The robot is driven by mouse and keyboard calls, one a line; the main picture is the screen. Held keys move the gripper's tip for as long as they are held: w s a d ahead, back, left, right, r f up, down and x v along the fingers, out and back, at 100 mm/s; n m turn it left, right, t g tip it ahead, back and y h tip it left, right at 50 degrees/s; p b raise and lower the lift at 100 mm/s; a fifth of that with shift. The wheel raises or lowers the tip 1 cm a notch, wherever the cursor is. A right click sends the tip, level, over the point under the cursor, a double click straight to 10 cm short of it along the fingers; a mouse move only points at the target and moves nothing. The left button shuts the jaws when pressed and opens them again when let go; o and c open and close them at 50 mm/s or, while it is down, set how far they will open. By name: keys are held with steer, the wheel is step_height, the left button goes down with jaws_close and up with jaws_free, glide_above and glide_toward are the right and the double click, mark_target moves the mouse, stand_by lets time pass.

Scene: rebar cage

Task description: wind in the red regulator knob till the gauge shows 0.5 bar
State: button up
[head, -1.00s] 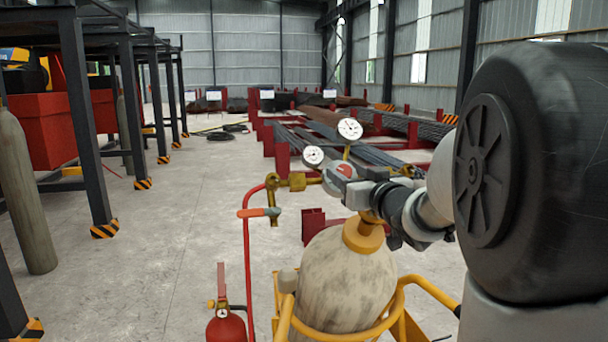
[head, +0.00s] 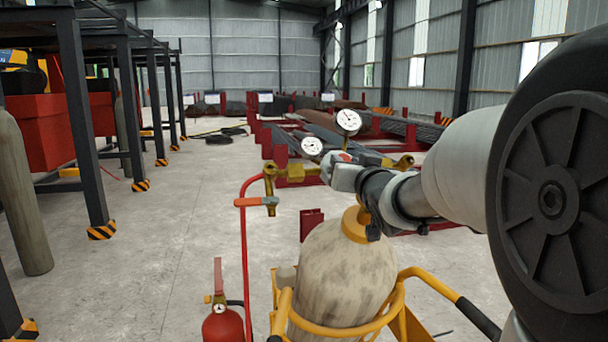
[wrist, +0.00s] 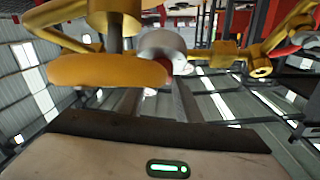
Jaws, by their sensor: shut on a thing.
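The brass regulator carries a larger white gauge (head: 349,121) and a smaller white gauge (head: 312,146), both above the pale gas cylinder (head: 342,262). Their needles are too small to read. My gripper (head: 343,174) is at the regulator, just below the gauges, and is shut on the red regulator knob (head: 346,157). Only a little red shows past the jaws. In the wrist view, my gripper's jaws reach up from its body, partly in shadow, to a grey round part, with brass fittings (wrist: 228,50) beside it. The knob is mostly hidden there.
A red hose and brass torch fitting (head: 270,190) hang left of the cylinder. A yellow trolley frame (head: 400,290) surrounds the cylinder, and a red fire extinguisher (head: 222,325) stands left of it. Racks of rebar lie behind.

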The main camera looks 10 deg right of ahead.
steer(key=m+h, duration=0.2)
steer(key=m, duration=0.1)
steer(key=m+g+h, duration=0.1)
steer(key=m, duration=0.1)
steer(key=shift+a+r+h+b, duration=0.1)
steer(key=shift+a+h+b, duration=0.2)
steer(key=shift+m, duration=0.3)
steer(key=o, duration=1)
steer(key=shift+w, duration=0.1)
steer(key=shift+o, duration=0.2)
